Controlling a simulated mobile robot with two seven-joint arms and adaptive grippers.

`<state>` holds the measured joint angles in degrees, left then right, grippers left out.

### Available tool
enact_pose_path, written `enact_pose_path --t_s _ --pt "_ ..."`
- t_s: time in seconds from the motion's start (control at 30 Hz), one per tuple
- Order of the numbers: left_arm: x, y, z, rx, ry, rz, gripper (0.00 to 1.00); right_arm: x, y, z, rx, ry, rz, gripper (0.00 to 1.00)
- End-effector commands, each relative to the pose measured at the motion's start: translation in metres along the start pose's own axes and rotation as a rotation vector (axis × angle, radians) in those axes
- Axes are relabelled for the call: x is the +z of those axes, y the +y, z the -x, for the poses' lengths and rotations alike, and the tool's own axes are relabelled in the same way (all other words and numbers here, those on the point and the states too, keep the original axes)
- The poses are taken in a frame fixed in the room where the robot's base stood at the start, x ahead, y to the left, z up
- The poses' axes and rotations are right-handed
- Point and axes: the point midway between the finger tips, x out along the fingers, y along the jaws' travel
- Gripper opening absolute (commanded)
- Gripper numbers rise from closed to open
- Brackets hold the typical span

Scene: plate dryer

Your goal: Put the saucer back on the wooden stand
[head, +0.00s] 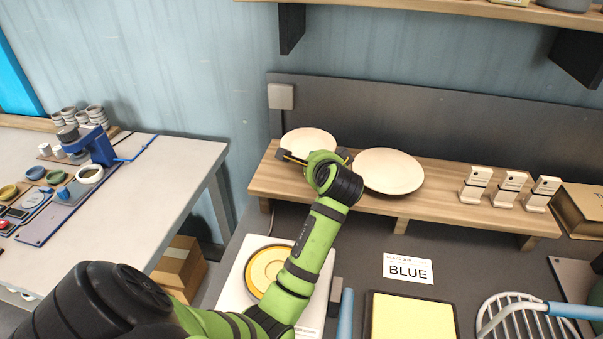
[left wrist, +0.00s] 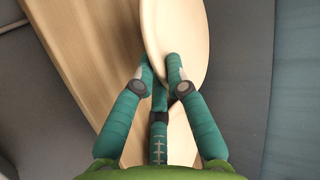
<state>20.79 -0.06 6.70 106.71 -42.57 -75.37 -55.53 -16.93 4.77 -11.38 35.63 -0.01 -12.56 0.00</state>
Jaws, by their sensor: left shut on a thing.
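A pale cream saucer (head: 308,141) stands tilted at the left end of the wooden stand (head: 440,199), in front of the dark back panel. My left gripper (head: 311,158) is at its lower front edge. In the left wrist view the gripper (left wrist: 160,64) is shut on the rim of the saucer (left wrist: 185,40). The wooden stand (left wrist: 92,60) lies beside and under it. Whether the saucer's lower edge touches the stand is hidden by the gripper. A larger cream plate (head: 390,171) leans on the stand just to the right. My right gripper is not in view.
Several small white blocks (head: 475,186) stand on the stand's right part. Below lie a white device with a yellow disc (head: 265,268), a BLUE card (head: 408,269), a yellow pad (head: 412,317) and a wire rack (head: 520,312). A shelf (head: 450,10) hangs above.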

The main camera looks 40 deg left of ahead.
Motion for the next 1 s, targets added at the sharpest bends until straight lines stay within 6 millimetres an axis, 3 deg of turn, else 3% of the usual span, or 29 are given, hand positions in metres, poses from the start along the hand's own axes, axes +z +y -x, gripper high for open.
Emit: enact_pose_path --t_s 0.1,0.23,0.6,0.97,1.0 --pt "0.02 0.006 -0.011 -0.002 0.0 -0.001 0.0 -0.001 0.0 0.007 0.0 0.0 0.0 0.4" --pt "0.03 0.01 -0.018 -0.004 0.002 0.0 0.0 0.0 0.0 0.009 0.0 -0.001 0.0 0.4" --pt "0.031 0.047 -0.037 -0.002 0.003 -0.001 0.0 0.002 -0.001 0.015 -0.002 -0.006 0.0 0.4" --pt "0.031 0.051 -0.038 -0.002 0.003 0.0 0.0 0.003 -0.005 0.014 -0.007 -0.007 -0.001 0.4" --pt "0.031 0.051 -0.038 0.0 0.003 0.0 0.26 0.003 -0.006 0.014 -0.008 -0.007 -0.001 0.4"
